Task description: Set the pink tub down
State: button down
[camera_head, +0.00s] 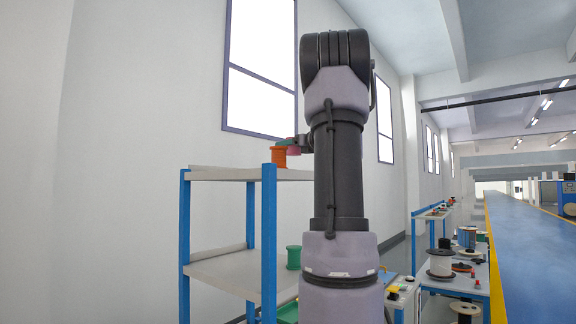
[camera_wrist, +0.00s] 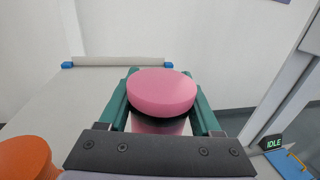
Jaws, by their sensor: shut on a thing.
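The pink tub (camera_wrist: 162,92) has a round pink lid and a dark band below it. In the wrist view my gripper (camera_wrist: 160,78) has its green fingers closed on either side of the tub, which looks upright. In the head view a small part of the pink tub (camera_head: 294,150) shows beside my arm, at the top shelf's level. The tub is near the right edge of the shelf top (camera_wrist: 60,110). My gripper and the tub's underside hide any contact, so I cannot tell whether it touches the shelf.
An orange spool (camera_head: 278,156) stands on the top shelf, left of the tub; it also shows in the wrist view (camera_wrist: 26,158). A green spool (camera_head: 293,257) stands on the lower shelf. The shelf top left of the tub is mostly bare. A blue conveyor (camera_head: 530,250) runs at right.

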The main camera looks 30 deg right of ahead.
jog(key=shift+f, duration=2.75)
jog(key=shift+f, duration=0.15)
grip_release()
jog(key=shift+s, duration=0.2)
jog(key=s, duration=0.4)
jog(key=s+d, duration=0.1)
jog(key=s, duration=0.6)
jog(key=shift+s+d, duration=0.3)
jog(key=shift+d, duration=0.05)
